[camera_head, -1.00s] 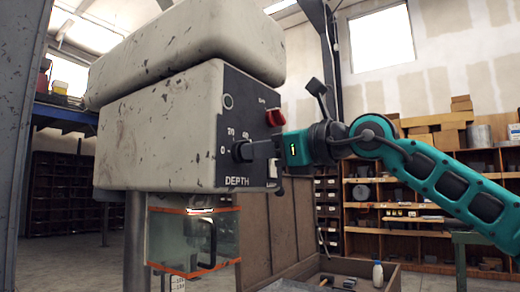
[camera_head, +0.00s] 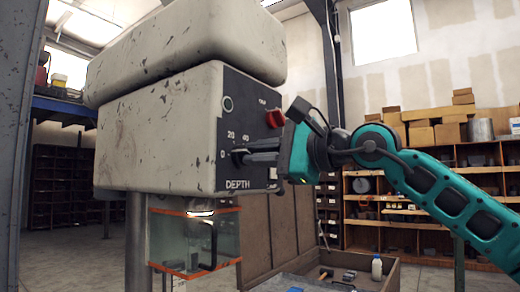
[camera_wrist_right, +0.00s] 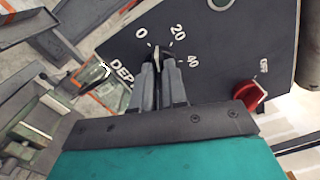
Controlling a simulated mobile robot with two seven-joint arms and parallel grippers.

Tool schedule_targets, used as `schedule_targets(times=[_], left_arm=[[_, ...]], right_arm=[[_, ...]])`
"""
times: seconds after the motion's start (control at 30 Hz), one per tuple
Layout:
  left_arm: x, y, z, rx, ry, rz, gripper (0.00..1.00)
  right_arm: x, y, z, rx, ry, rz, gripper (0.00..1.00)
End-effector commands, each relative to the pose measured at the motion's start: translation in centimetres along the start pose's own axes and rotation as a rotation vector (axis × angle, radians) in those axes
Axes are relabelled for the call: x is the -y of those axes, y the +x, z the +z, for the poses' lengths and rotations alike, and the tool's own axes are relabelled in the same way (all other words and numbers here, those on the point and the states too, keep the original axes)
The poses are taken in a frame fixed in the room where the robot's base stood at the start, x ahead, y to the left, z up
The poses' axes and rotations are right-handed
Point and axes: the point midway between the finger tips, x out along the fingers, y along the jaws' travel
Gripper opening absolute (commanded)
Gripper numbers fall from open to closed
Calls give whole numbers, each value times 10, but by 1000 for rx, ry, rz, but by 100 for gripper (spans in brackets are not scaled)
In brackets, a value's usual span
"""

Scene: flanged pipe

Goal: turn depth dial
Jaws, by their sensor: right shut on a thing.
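The depth dial (camera_head: 238,155) is a dark knob on the black control panel (camera_head: 228,178) of a worn white machine head, with marks 0, 20 and 40 around it and the word DEPTH below. My right gripper (camera_head: 243,155) is shut on the dial, reaching it from the right. In the right wrist view the fingertips (camera_wrist_right: 160,66) close on the dial's light-edged grip (camera_wrist_right: 157,55), which points up near the gap between 0 and 20. The fingers hide most of the dial. My left gripper is out of view.
A red switch (camera_head: 275,118) sits on the panel close above my right gripper. A clear guard with orange edges (camera_head: 190,240) hangs below the head. An open wooden crate (camera_head: 385,275) with a white bottle (camera_head: 377,268) stands below right. Shelves (camera_head: 400,215) line the back wall.

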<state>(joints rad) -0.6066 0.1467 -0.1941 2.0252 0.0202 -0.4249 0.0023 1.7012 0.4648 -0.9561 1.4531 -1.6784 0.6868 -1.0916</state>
Motion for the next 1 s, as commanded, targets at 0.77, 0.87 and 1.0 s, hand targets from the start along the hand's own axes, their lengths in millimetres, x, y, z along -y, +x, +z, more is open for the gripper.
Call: schedule_targets(times=[0.77,0.87,1.0], left_arm=[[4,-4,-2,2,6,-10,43],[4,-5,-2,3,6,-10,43],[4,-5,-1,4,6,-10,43]], right_arm=[[0,0,0,1,-365,-2,0],[0,0,0,1,-370,-2,0],[0,0,0,0,-372,-2,0]])
